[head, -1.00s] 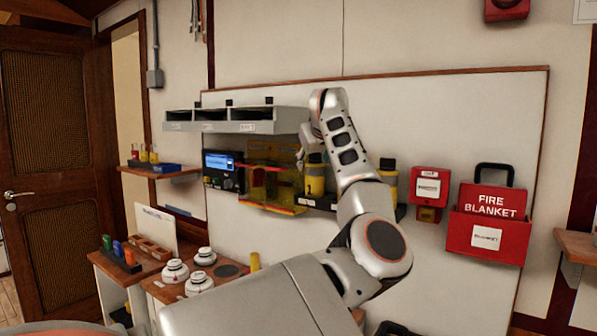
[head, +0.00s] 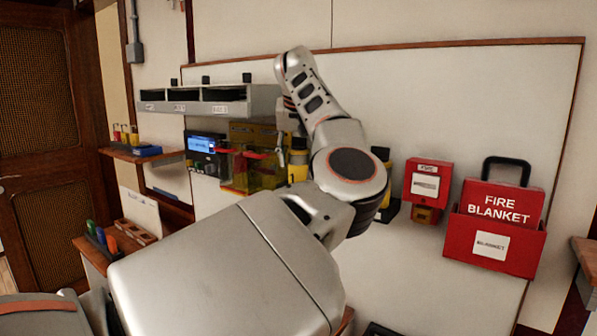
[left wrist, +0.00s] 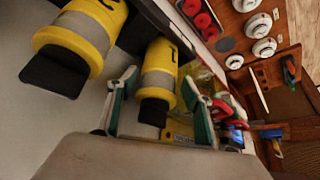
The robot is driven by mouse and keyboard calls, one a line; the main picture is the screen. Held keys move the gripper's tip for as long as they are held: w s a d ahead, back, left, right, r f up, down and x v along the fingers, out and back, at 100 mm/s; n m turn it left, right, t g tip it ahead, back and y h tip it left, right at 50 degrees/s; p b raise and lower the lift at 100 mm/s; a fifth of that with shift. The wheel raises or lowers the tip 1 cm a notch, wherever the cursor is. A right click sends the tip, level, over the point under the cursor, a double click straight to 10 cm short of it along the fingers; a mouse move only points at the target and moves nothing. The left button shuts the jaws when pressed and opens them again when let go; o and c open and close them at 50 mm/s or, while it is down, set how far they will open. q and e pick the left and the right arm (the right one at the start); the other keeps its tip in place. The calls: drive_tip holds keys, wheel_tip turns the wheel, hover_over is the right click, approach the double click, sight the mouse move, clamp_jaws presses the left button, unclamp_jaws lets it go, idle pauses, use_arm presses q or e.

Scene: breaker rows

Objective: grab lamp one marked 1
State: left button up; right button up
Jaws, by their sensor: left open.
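A yellow lamp (head: 298,170) with a dark cap stands in a rack on the white wall board. My left gripper (head: 287,128) is at its upper part, partly hidden by my own arm. In the left wrist view, the open fingers of the left gripper (left wrist: 159,82) lie on either side of this yellow lamp (left wrist: 158,62), with gaps still visible. It carries a small dark mark that looks like a 1. A second yellow lamp (left wrist: 82,38) lies to its left there; in the head view this lamp (head: 382,168) is right of my arm. My right gripper is not in view.
A yellow transparent box (head: 256,170) with red parts is just left of the lamp. A grey shelf (head: 222,108) is above it. A red call box (head: 426,184) and fire blanket case (head: 492,240) are to the right. White round devices (left wrist: 258,24) sit on a bench.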

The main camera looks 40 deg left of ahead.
sight(299, 170)
use_arm(q)
drive_tip(key=x, duration=0.5)
drive_tip(key=shift+d+f+p, duration=0.1)
drive_tip(key=shift+f+p, duration=0.1)
drive_tip(key=shift+p, duration=0.15)
drive_tip(key=shift+d+r, duration=0.1)
drive_tip(key=c, duration=1.3)
drive_tip(key=shift+r, duration=0.1)
